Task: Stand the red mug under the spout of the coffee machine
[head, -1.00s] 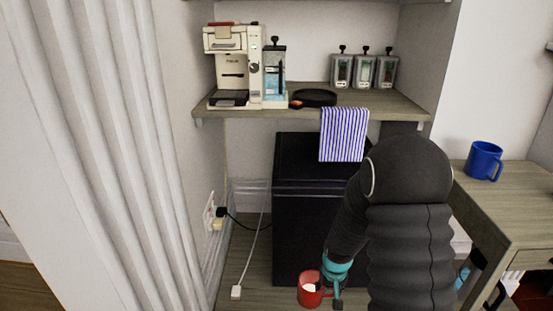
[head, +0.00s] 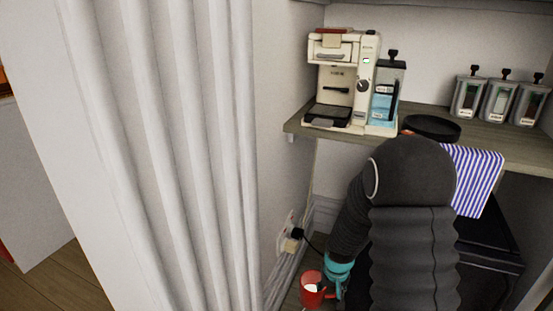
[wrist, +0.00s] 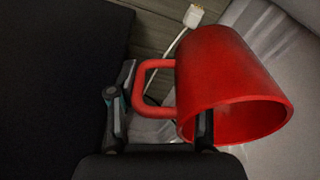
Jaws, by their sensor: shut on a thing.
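The red mug (head: 312,292) hangs low in front of my arm in the head view. In the wrist view the red mug (wrist: 225,80) fills the right half, with its handle towards the left. My gripper (head: 335,283) is shut on the mug; in the wrist view the fingers of my gripper (wrist: 160,115) stand at the handle and the near wall. The cream coffee machine (head: 342,75) stands on the wooden shelf (head: 425,118), above and beyond the mug. Its dark drip tray (head: 328,114) is empty. The spout is too small to make out clearly.
A dark round pan (head: 431,127) and a striped cloth (head: 476,178) are right of the machine. Several canisters (head: 499,101) stand further right. A pale curtain (head: 160,150) and wall close off the left. A black cabinet (head: 487,250) is below the shelf.

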